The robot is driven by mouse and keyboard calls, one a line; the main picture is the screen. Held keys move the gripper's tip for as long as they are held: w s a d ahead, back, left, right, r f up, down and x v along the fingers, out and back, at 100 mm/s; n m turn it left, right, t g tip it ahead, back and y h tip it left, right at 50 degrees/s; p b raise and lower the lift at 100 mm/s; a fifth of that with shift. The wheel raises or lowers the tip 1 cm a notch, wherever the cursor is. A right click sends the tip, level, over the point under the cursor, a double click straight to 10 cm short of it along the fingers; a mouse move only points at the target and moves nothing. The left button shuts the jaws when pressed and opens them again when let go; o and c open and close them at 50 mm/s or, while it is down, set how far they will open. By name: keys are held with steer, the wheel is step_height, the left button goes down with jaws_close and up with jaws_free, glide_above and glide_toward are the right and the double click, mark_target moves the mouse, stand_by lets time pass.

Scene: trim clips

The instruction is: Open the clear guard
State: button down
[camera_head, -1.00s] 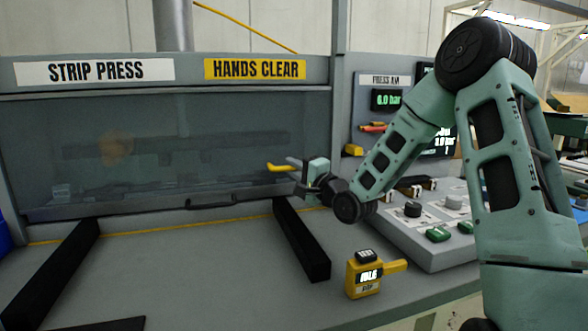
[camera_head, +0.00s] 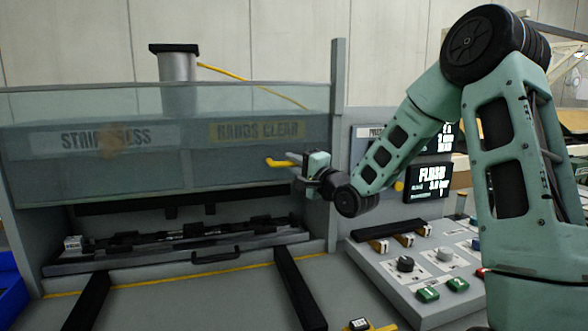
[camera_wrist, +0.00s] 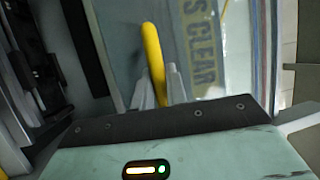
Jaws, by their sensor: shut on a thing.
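The clear guard (camera_head: 60,165) is a see-through panel at the front of the strip press. It is raised, with its lower edge well above the press bed, and the sign lettering shows through it. Its yellow handle (camera_head: 278,162) sticks out near its lower right corner. My gripper (camera_head: 290,160) is shut on this handle. In the wrist view the yellow handle (camera_wrist: 153,60) runs down between the two grey fingers (camera_wrist: 160,88). The exact contact is small and partly hidden.
Under the guard, a tray (camera_head: 60,268) with dark tooling lies uncovered, with a dark pull handle (camera_head: 215,257) in front. Two black rails (camera_head: 300,290) run forward. A button panel (camera_head: 425,262) and a display (camera_head: 428,182) stand right. A blue bin (camera_head: 10,290) is at left.

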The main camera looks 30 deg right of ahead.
step_height(320, 180, up, 2)
steer(key=shift+r+p, duration=0.1)
steer(key=shift+p, duration=0.3)
steer(key=c, duration=1.4)
jaws_free()
steer(key=shift+f, duration=0.2)
steer(key=b+v, duration=1.2)
steer(key=v, duration=0.5)
steer(key=shift+s, duration=0.2)
